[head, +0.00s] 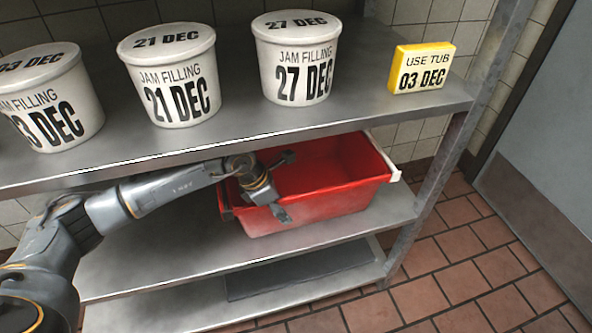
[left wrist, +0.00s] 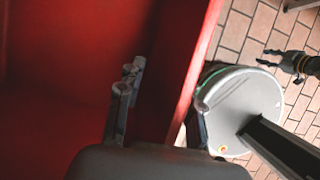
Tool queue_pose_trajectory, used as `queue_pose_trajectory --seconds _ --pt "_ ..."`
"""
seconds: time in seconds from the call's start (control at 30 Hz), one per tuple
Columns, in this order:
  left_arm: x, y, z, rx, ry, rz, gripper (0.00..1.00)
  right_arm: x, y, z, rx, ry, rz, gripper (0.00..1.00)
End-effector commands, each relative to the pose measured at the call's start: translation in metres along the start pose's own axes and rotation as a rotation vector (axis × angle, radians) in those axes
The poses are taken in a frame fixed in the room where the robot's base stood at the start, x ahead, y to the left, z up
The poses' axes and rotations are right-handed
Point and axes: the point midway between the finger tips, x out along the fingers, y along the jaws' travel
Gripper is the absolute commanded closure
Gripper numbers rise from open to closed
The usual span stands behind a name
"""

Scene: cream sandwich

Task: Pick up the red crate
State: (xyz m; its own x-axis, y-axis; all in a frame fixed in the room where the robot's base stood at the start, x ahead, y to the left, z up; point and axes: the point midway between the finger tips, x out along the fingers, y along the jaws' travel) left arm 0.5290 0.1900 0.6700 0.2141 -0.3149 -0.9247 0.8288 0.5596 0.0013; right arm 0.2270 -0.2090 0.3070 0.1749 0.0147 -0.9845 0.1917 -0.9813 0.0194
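The red crate (head: 325,170) sits on the middle metal shelf, under the upper shelf, and looks empty where I see inside. A pale handle shows at its right end. My left gripper (head: 285,186) is at its front rim, with one finger over the inside and the other outside the front wall. In the left wrist view the crate wall (left wrist: 182,75) runs between the two fingers, which are apart; I cannot tell whether they touch it. My right gripper (left wrist: 277,59) shows small at the right of the left wrist view, its fingers apart, empty, over the floor.
The upper shelf (head: 235,130) is close above the crate and my left arm. It bears several jam filling tubs (head: 172,78) and a yellow date block (head: 420,68). A shelf post (head: 455,150) stands right of the crate. Tiled floor (head: 460,250) is clear at the right.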

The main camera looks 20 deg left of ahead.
Motion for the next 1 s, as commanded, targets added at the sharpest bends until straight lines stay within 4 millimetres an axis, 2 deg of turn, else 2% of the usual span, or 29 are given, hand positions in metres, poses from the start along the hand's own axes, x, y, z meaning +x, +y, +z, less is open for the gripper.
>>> queue_pose_trajectory --seconds 0.1,0.37,0.63,0.73,0.97,1.0 --pt "0.007 0.0 0.018 0.0 -0.002 -0.001 0.64 0.001 0.0 0.001 0.0 -0.001 0.0 0.64" --pt "0.015 -0.001 0.037 -0.001 -0.003 -0.002 0.64 0.001 0.0 0.002 0.0 -0.002 0.0 0.64" --pt "0.031 -0.001 0.077 0.0 -0.003 -0.002 0.64 0.002 0.0 0.002 -0.001 -0.003 0.0 0.64" --pt "0.041 0.0 0.074 -0.002 0.0 -0.002 0.64 0.002 0.001 0.002 -0.001 -0.004 0.001 0.64" --pt "0.042 0.0 0.074 -0.001 -0.001 -0.001 0.64 -0.001 0.001 -0.004 -0.001 0.007 0.001 0.64" --pt "0.042 0.0 0.074 -0.001 -0.001 -0.001 0.68 -0.001 0.001 -0.004 -0.001 0.008 0.001 0.64"
